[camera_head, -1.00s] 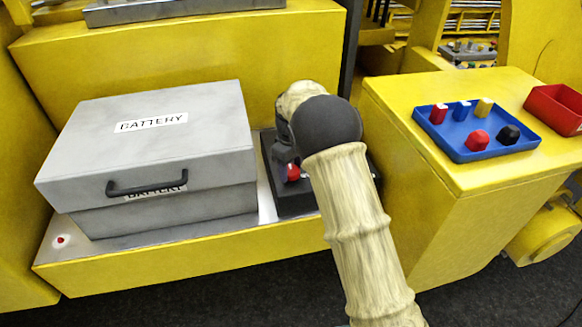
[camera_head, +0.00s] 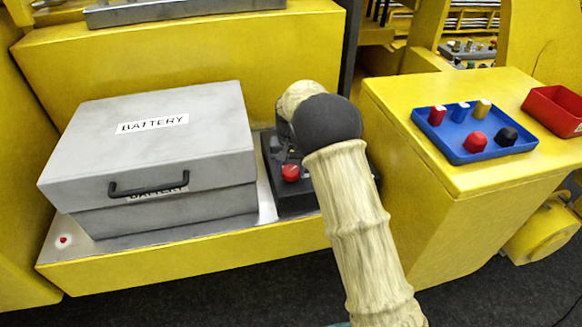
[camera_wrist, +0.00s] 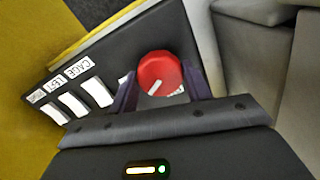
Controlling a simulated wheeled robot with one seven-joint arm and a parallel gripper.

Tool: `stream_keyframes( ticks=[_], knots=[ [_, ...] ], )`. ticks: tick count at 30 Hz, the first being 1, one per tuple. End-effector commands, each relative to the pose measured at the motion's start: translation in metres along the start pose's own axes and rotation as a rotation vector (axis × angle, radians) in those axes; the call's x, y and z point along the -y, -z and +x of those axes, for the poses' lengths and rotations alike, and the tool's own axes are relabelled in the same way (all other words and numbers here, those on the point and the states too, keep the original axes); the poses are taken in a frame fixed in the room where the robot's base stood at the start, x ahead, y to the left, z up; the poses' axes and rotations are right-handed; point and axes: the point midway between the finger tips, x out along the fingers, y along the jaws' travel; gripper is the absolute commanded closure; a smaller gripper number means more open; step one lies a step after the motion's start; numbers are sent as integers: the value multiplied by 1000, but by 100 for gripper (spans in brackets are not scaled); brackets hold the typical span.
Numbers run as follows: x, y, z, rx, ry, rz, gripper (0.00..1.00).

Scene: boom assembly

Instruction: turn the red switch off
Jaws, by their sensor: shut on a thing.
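The red switch (camera_wrist: 158,70) is a round knob with a white pointer line on a black control panel (camera_wrist: 112,66). In the wrist view the line points toward the lower left of the picture. My gripper (camera_wrist: 162,88) has one purple-grey finger on each side of the knob and is shut on it. In the head view the switch (camera_head: 290,172) shows at the left of my wrist, on the black panel (camera_head: 296,200) beside the battery box. My arm hides part of the panel and most of the gripper there. Lettering beside the knob is partly covered.
The grey battery box (camera_head: 150,150) stands close at the left of the panel. White switches with labels (camera_wrist: 72,102) sit beside the knob. A blue tray (camera_head: 465,153) and a red bin (camera_head: 553,108) rest on the yellow cabinet at the right.

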Motion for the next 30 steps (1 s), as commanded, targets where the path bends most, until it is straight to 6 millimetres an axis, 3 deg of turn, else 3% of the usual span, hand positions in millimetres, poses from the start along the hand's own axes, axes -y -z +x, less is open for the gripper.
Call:
stream_keyframes(
  ticks=[15, 30],
  knots=[
    [0, 2, -3, -8, 3, 436, 74],
    [0, 2, -3, -8, 4, 562, 74]
  ],
)
